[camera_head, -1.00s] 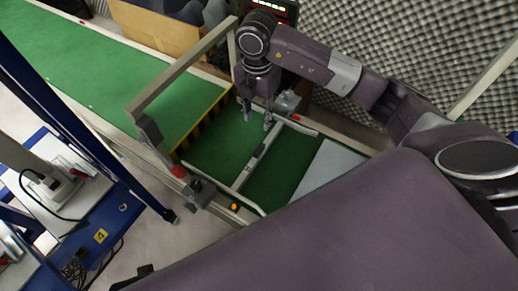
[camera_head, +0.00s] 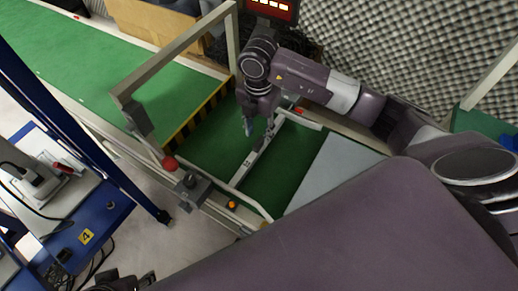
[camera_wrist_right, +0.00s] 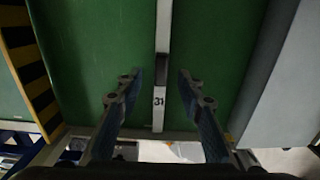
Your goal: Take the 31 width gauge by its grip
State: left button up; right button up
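The 31 width gauge is a pale, narrow bar (camera_head: 251,161) lying across the green belt between the side rails. In the right wrist view the bar (camera_wrist_right: 162,35) runs down the middle, with a white label reading 31 (camera_wrist_right: 159,97). My right gripper (camera_head: 258,130) is over the bar. In the right wrist view its blue-padded fingers (camera_wrist_right: 160,80) are open, one on each side of the bar, with visible gaps. No contact shows. A dark part at the bottom left of the head view may be my left gripper (camera_head: 125,283); its fingers are not clear.
A grey frame (camera_head: 180,55) arches over the belt (camera_head: 150,80) on the left. A yellow-black striped edge (camera_head: 200,115) and a red knob (camera_head: 170,162) stand near the gauge. A pale grey plate (camera_head: 330,172) lies to its right. Blue shelving (camera_head: 85,130) is at left.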

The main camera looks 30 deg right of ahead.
aim_at(259, 141)
notch_tip(259, 141, down, 3)
jog(key=shift+s+f, duration=0.1)
jog(key=shift+f, duration=0.05)
grip_shut()
dwell(0.4)
